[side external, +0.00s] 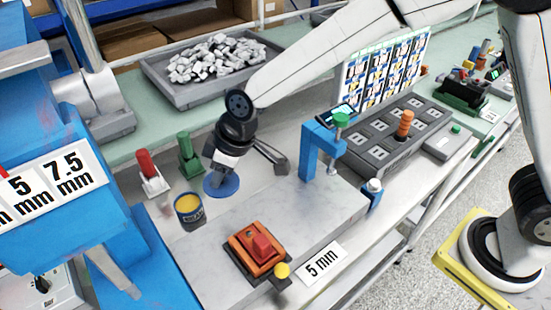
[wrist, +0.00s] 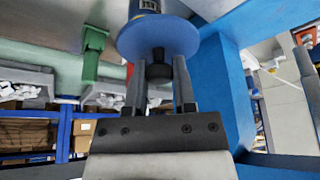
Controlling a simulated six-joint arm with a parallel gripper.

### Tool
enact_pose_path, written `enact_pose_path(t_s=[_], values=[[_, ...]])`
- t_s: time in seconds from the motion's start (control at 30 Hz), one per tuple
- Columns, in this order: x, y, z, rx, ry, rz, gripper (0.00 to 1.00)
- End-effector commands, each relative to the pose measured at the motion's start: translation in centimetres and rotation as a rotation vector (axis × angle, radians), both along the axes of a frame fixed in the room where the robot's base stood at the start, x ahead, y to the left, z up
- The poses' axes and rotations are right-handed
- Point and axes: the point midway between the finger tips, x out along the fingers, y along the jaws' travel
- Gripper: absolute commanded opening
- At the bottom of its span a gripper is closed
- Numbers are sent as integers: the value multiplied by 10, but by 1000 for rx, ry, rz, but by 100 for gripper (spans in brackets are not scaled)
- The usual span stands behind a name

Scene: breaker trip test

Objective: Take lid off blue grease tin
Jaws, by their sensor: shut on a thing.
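The blue grease tin (side external: 189,215) stands on the bench with its top uncovered and yellow grease showing inside. Its round blue lid (side external: 222,185) is off the tin, up and to the right of it in the side view. My gripper (side external: 221,171) points down at the lid. In the wrist view, the lid (wrist: 158,40) sits at the fingertips, and my gripper (wrist: 160,75) is shut on its dark knob. Part of the tin (wrist: 146,7) shows past the lid's edge at the top. The exact height of the lid is hard to tell.
A blue post frame (side external: 312,150) stands to the right. A red-orange breaker block (side external: 258,250) is in front. Bare slab lies between them.

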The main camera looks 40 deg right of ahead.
Motion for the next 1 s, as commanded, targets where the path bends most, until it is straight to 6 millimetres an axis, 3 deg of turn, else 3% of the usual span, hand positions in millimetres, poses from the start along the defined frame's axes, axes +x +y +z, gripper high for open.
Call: enact_pose_path(t_s=[0.3,1.0], values=[[-20,-10,10,0,0,0,0],[-22,-12,11,0,0,-1,0]])
